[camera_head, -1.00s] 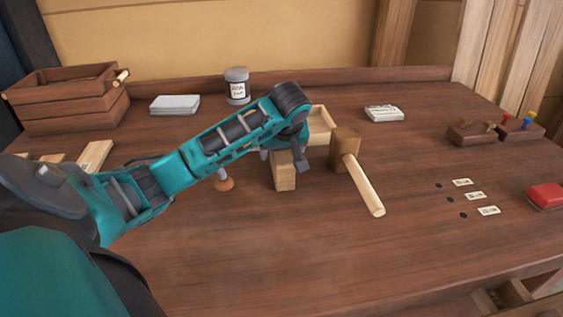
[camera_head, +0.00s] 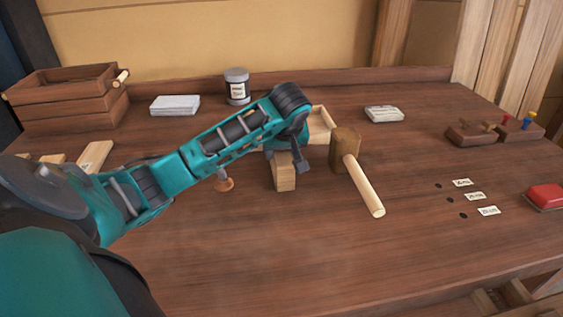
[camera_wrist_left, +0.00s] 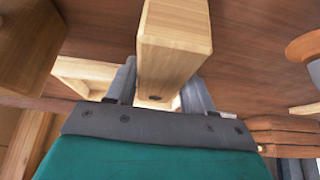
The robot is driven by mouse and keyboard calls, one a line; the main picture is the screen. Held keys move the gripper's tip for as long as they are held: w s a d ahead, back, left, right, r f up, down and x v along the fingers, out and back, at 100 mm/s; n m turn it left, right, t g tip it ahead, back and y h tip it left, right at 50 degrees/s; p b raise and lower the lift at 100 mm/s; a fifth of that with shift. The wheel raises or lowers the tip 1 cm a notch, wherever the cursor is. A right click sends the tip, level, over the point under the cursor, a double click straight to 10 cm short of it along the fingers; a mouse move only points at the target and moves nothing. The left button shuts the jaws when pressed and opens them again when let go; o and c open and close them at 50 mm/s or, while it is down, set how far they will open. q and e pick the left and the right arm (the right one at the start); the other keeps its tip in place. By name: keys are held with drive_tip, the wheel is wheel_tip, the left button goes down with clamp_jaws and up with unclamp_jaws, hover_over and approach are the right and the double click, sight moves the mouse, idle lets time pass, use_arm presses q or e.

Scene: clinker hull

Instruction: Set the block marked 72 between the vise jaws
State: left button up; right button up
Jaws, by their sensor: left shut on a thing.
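My left gripper (camera_head: 287,158) is shut on a light wooden block (camera_head: 284,178), just left of the mallet. The left wrist view shows the block (camera_wrist_left: 175,45) between the two fingers, with a small dark spot on its near end. No number can be read on it, and I cannot tell whether its lower end touches the bench. Wooden pieces (camera_head: 515,293) at the bottom right, by the bench's front edge, may be the vise jaws; they are partly cut off. My right gripper is not in view.
The mallet (camera_head: 364,187) lies right of the block, with a shallow wooden tray (camera_head: 321,121) behind. Labelled holes (camera_head: 451,200) and a red box (camera_head: 545,196) are at right. The front middle of the bench is clear.

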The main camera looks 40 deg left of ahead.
use_arm(q)
wheel_tip(320, 180, up, 20)
idle(0.8)
